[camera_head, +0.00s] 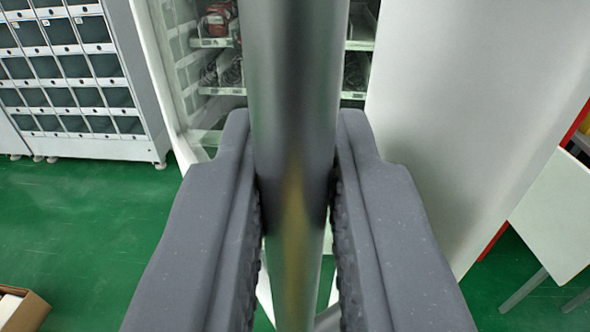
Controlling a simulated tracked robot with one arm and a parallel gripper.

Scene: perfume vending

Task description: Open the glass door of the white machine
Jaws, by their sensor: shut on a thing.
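My gripper (294,135) is shut on a vertical metal bar (292,60), which looks like the handle of the glass door. One dark grey finger presses on each side of it. The bar runs from the top of the view down between the fingers. Behind it stands the white machine (460,110), with a broad white panel on the right and shelves (215,90) of goods on the left. The glass itself is hard to make out, and I cannot tell whether the door is ajar. The bar and fingers hide the middle of the machine.
A grey locker cabinet (75,75) with rows of small doors stands at the left. A cardboard box (25,308) lies at the lower left. A white chair or table (553,215) is at the right. Green floor (100,220) is clear at the left.

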